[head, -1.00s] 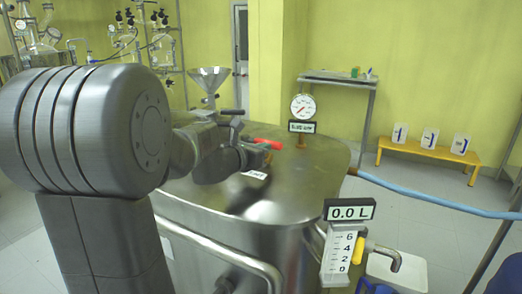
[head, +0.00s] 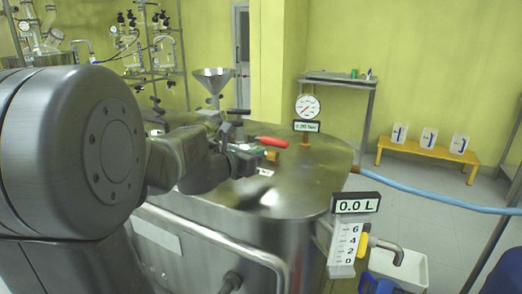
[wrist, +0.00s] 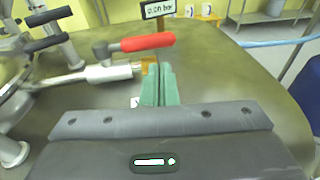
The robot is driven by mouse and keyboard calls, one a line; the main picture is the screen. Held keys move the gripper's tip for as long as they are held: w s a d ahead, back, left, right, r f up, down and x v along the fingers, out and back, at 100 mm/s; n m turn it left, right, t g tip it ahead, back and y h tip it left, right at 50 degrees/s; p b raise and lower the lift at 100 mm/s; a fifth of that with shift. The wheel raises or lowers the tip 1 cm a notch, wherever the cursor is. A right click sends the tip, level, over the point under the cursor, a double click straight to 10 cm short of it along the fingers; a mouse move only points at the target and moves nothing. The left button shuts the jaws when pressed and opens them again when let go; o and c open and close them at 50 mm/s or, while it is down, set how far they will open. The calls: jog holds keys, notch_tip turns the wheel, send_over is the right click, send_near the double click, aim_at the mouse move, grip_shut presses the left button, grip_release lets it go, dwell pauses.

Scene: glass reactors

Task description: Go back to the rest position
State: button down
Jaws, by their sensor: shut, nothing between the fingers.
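My gripper shows in the wrist view with its green fingers (wrist: 160,86) together and nothing between them. The fingers are above the steel vessel lid (wrist: 235,75), near a valve with a red lever handle (wrist: 147,42). In the head view the red handle (head: 262,142) sits on the steel tank (head: 310,178), just beyond the end of my arm. My fingertips are hidden or too small to make out in the head view. In the wrist view the fingers are apart from the handle, on the near side of it.
A gauge (head: 307,106) with a small display stands on the lid, and a funnel (head: 212,78) rises behind my arm. A 0.0 L display (head: 355,203) is at the tank's front right. A blue hose (head: 430,192) runs right. Glassware racks stand at the back left.

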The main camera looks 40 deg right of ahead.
jog(key=v, duration=0.5)
jog(key=shift+s+a, duration=0.2)
jog(key=shift+s, duration=0.3)
